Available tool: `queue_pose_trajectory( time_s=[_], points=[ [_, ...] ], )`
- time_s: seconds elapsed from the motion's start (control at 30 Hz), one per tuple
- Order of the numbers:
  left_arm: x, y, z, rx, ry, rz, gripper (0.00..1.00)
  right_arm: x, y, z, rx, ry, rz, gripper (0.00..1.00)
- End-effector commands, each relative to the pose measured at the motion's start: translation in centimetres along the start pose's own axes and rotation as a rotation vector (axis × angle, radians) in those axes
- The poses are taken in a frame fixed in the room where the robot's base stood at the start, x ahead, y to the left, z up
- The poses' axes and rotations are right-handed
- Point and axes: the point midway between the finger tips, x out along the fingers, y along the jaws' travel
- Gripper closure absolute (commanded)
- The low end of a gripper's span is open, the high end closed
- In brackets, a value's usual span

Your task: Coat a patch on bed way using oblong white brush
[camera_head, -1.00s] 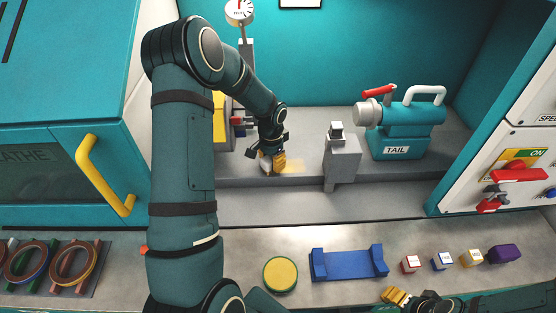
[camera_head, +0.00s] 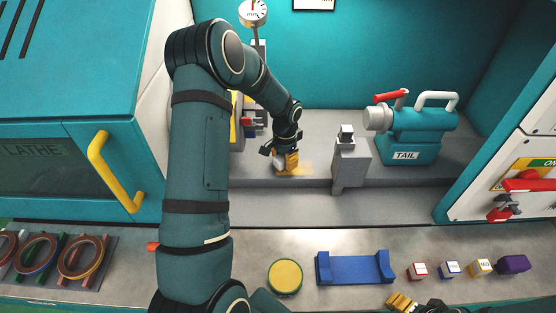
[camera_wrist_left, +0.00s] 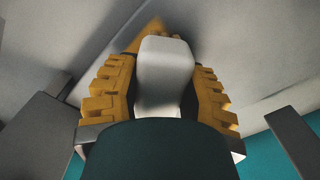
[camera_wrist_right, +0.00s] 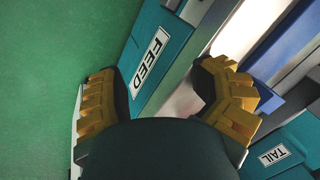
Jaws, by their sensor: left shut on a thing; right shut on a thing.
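My left gripper (camera_head: 286,162) is shut on the oblong white brush (camera_wrist_left: 165,75), whose pale block fills the space between the yellow fingers in the left wrist view. It is low over the grey bed way (camera_head: 318,176). A faint yellow patch (camera_head: 304,168) shows on the bed way just right of the gripper. The brush's working end is hidden, so contact with the surface cannot be told. My right gripper (camera_wrist_right: 163,68) also shows at the bottom edge of the head view (camera_head: 402,302). Its fingers stand apart, with nothing visible between them.
A grey post (camera_head: 350,160) stands on the bed right of the patch, with the teal tailstock (camera_head: 408,148) beyond. The front counter holds a yellow-topped round tin (camera_head: 285,276), a blue cradle (camera_head: 354,268), small labelled blocks (camera_head: 450,269) and rings on a rack (camera_head: 82,257).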

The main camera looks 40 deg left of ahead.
Motion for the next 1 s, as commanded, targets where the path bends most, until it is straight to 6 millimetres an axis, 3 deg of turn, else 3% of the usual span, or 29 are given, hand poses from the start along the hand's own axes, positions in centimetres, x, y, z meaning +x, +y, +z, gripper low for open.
queue_pose_trajectory(
  time_s=[1.0],
  points=[
    [0.3,3.4,-4.4,0.002,0.002,-0.001,0.93,1.0,0.6,0.4,0.004,-0.009,0.005,0.53]
  ],
)
